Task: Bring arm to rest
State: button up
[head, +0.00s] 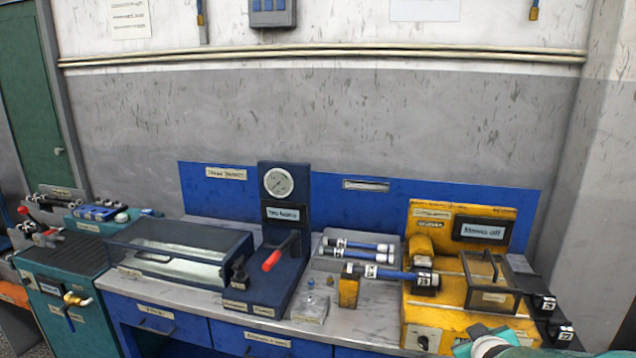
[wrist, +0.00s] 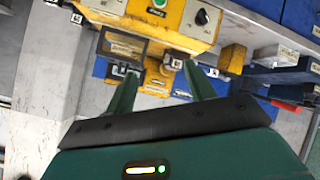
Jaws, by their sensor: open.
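My gripper (wrist: 161,80) shows in the wrist view with its two green fingers spread apart and nothing between them. Its fingers point toward the yellow machine (wrist: 175,22), whose small glazed cover and black connector blocks lie just beyond the tips. In the head view the yellow machine (head: 440,318) stands at the right of the bench. A teal part of my arm (head: 500,340) shows at the bottom edge there, in front of the machine; the fingers are not clearly visible in that view.
A blue gauge stand with a red lever (head: 272,260) stands mid-bench. A glass-topped case (head: 180,250) is to its left. A grey tray (head: 322,263) holds blue cylinders. Blue drawers (head: 160,318) are below the bench.

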jog(key=s+a+r+m+g+y, duration=0.1)
jog(key=s+a+r, duration=0.3)
jog(key=s+a, duration=0.5)
jog(key=s+a+r+m+g+y, duration=0.1)
jog(key=s+a+r+g, duration=0.3)
jog(key=s+a, duration=0.4)
jog(key=shift+s+a+y, duration=0.35)
jog(key=shift+a+y, duration=0.4)
jog(key=shift+y, duration=0.15)
jog(key=shift+c, duration=0.4)
